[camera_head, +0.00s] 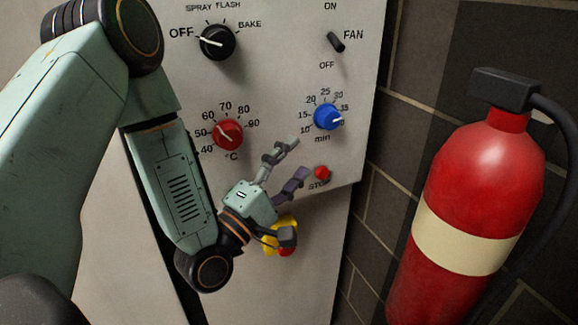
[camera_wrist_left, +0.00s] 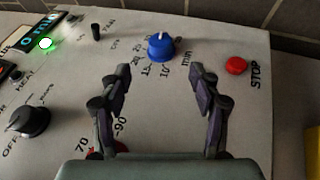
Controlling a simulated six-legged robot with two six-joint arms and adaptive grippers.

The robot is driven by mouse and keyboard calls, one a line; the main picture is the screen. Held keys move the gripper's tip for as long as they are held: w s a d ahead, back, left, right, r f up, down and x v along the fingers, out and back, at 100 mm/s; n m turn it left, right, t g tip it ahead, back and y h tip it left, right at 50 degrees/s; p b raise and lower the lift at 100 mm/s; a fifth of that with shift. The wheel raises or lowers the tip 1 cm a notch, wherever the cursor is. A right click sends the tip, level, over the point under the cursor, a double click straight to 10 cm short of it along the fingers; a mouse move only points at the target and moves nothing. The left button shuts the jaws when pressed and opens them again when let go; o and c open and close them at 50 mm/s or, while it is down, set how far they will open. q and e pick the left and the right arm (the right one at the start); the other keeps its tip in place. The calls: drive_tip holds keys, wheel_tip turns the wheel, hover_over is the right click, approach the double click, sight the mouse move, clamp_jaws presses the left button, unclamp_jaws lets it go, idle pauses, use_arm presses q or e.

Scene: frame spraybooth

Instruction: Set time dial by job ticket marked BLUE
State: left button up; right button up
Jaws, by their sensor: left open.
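The blue time dial (camera_head: 328,117) is on the panel's right side, with printed numbers around it and a unit label below. Its white pointer points right, near the upper end of the scale. It also shows in the left wrist view (camera_wrist_left: 161,48), beyond the fingertips. My left gripper (camera_head: 297,157) is open and empty, below and left of the blue dial in the head view. In the left wrist view its fingers (camera_wrist_left: 160,75) are spread, apart from the dial. No job ticket is visible. My right gripper is not in view.
A red temperature dial (camera_head: 228,133), black mode knob (camera_head: 217,42), fan switch (camera_head: 336,42) and red STOP button (camera_head: 322,173) share the panel. A yellow-and-red item (camera_head: 270,241) is partly behind my left gripper. A fire extinguisher (camera_head: 463,210) stands right. A green light (camera_wrist_left: 46,43) is lit.

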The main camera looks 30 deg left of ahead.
use_arm(q)
drive_tip(key=shift+s+a+f, duration=0.1)
drive_tip(key=shift+s+f, duration=0.05)
drive_tip(key=shift+s, duration=0.4)
